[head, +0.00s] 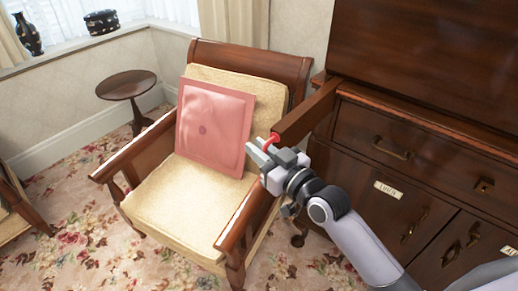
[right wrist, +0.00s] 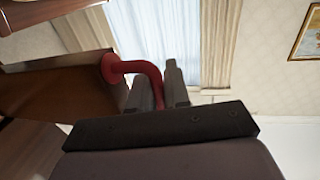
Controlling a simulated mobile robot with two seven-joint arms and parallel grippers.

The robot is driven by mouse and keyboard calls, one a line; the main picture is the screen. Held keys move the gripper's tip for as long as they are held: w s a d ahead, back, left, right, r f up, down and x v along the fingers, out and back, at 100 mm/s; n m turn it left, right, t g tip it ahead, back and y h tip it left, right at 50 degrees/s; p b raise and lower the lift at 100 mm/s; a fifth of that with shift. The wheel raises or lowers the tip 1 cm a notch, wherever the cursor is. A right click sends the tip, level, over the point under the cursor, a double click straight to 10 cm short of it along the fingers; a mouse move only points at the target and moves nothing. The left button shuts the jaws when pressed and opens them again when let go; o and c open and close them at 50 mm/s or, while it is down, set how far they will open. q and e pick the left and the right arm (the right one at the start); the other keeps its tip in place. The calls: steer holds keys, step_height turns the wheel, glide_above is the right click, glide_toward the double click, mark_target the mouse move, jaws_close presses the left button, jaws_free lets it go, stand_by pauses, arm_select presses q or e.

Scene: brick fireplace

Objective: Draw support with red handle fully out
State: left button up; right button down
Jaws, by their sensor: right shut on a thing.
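The support (head: 308,112) is a dark wooden bar that sticks out from the left front of the cabinet (head: 405,130), below its sloped upper panel. A curved red handle (head: 272,138) is fixed on its front end. My right gripper (head: 263,148) is at that end, shut on the red handle. In the right wrist view the handle (right wrist: 128,67) bends from the end of the wooden support (right wrist: 65,88) down between the two fingers (right wrist: 160,88). The fingers hide part of the handle. My left gripper is not in view.
A wooden armchair (head: 240,60) with a cream seat and pink cushion (head: 212,125) stands close left of the gripper. A small round table (head: 127,85) is farther left. The cabinet's drawer (head: 410,140) and lower doors are closed. Flowered carpet (head: 90,250) is clear in front.

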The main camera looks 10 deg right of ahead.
steer(key=shift+s+a, duration=0.1)
steer(key=shift+a, duration=0.2)
steer(key=c, duration=1.5)
jaws_free()
steer(key=shift+o, duration=0.2)
steer(key=v, duration=0.7)
steer(key=shift+d, duration=0.2)
steer(key=s+d+f+m+g+h, duration=0.1)
steer(key=s+d+f+g+h, duration=0.1)
steer(key=s+f, duration=0.6)
steer(key=s+d+f+m+g+h, duration=0.1)
steer(key=s+d+f+g+h, duration=0.2)
steer(key=s+f, duration=0.6)
step_height(320, 180, down, 7)
steer(key=shift+d+r+m+g+h, duration=0.2)
steer(key=shift+d+m+g+h, duration=0.1)
steer(key=shift+d+m+g, duration=0.1)
